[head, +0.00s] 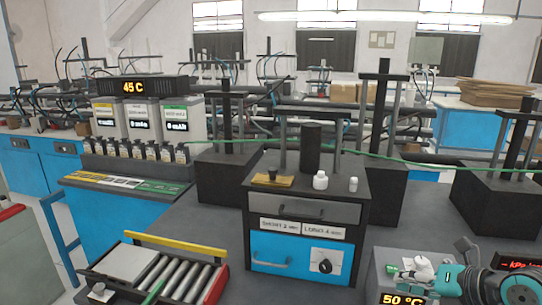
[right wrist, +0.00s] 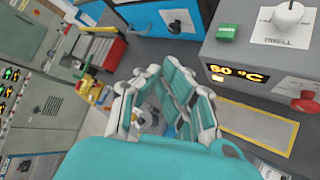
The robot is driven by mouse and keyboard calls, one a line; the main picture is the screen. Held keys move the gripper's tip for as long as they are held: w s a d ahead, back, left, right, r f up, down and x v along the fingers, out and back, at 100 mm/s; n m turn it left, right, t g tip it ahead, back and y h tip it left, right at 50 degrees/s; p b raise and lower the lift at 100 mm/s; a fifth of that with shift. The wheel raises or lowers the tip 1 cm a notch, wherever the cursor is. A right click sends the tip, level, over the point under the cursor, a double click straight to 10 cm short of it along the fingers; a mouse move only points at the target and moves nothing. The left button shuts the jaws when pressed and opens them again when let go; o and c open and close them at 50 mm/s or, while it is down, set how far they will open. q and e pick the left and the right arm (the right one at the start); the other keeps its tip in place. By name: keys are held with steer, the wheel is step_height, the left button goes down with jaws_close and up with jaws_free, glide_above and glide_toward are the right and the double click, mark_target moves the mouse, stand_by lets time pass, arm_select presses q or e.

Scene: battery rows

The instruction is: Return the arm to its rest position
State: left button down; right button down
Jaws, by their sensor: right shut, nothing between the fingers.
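My right gripper (head: 408,277) is teal and white and sits at the lower right of the head view. It is in front of a grey box (head: 379,264) with a 50 °C display. In the right wrist view my right gripper (right wrist: 164,74) is shut and empty, its fingers pointing away from the camera. The grey box with its orange display (right wrist: 236,74) is to the right of the fingers there. I cannot tell whether the gripper touches it. My left gripper is not in view.
A blue-fronted cabinet (head: 306,210) with white bottles on top stands mid-bench. A roller tray (head: 210,275) lies at lower left. Black posts on blocks (head: 495,205) stand behind at right, and a green cable (head: 430,160) crosses there. Bare bench (head: 215,225) shows left of the cabinet.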

steer(key=s+a+r+m+t+y, duration=0.2)
steer(key=s+a+r+t+y, duration=0.3)
steer(key=a+r+y, duration=0.4)
steer(key=d+f+m+t+h, duration=0.4)
steer(key=d+m+t+h, duration=0.45)
steer(key=m+h, duration=1.2)
steer(key=s+d+f+m+g, duration=0.2)
steer(key=f+m+g, duration=0.2)
steer(key=f, duration=0.2)
steer(key=s+d+f+m+g, duration=0.2)
steer(key=f+m+g, duration=0.2)
steer(key=f, duration=0.3)
steer(key=s+a+f+g+y, duration=0.3)
steer(key=s+a+f+g, duration=0.25)
steer(key=s+f, duration=0.35)
steer(key=s+a+f+g+y, duration=0.2)
steer(key=s+a+f+g, duration=0.35)
steer(key=s+f, duration=0.3)
step_height(320, 180, down, 25)
steer(key=s+g, duration=0.2)
steer(key=s+d+f, duration=0.3)
steer(key=s+f, duration=1.3)
steer(key=shift+s+d+f+g+b, duration=0.2)
steer(key=shift+s+f+g+b, duration=0.2)
steer(key=shift+g+b, duration=0.05)
